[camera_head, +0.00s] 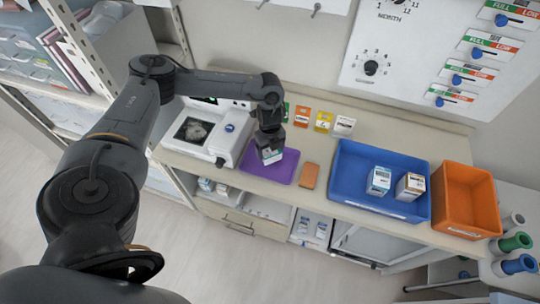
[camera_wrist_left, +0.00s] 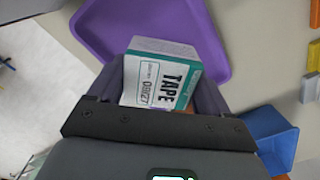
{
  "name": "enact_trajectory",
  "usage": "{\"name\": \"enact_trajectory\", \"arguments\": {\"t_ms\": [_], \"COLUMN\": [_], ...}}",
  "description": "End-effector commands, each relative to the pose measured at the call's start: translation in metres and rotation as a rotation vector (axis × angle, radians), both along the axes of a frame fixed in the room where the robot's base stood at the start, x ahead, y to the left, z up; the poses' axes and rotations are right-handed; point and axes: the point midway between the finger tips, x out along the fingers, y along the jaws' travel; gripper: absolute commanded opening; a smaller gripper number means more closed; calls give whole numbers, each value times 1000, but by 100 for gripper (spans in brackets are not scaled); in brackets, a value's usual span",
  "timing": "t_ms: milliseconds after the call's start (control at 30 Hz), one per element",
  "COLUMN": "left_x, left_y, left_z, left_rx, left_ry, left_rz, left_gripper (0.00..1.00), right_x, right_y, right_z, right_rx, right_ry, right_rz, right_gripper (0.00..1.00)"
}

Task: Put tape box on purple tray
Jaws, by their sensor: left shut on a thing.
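The tape box (camera_wrist_left: 160,75) is white and teal with "TAPE" printed on it. My left gripper (camera_wrist_left: 155,100) is shut on it. In the head view the tape box (camera_head: 271,156) shows under my left gripper (camera_head: 269,147), over the purple tray (camera_head: 284,173). In the left wrist view the purple tray (camera_wrist_left: 205,50) spreads behind the box. I cannot tell whether the box touches the tray. My right gripper is not in view.
A blue bin (camera_head: 350,165) holding two small boxes stands to the right, with an orange bin (camera_head: 465,200) beyond it. An orange-brown card (camera_head: 310,175) lies beside the tray. A white device (camera_head: 205,130) stands on the left. Several coloured cards lie behind the tray.

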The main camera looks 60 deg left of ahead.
Motion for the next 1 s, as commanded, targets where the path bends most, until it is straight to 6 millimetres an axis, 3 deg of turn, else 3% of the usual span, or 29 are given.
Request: {"name": "enact_trajectory", "arguments": {"t_ms": [300,767,800,900,1000], "left_x": [0,-1,-1,-1,-1], "left_y": [-1,-1,-1,-1,-1], "left_z": [-35,-42,-41,-41,-41], "left_rx": [-1,-1,-1,-1,-1], "left_ry": [2,2,1,1,1], "left_rz": [0,0,0,0,0], "left_gripper": [45,45,83,99,100], "right_x": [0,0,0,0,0], "right_y": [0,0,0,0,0], "right_z": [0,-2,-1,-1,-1], "right_rx": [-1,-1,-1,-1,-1], "right_ry": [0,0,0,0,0], "right_rz": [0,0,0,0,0], "right_gripper": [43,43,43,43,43]}}
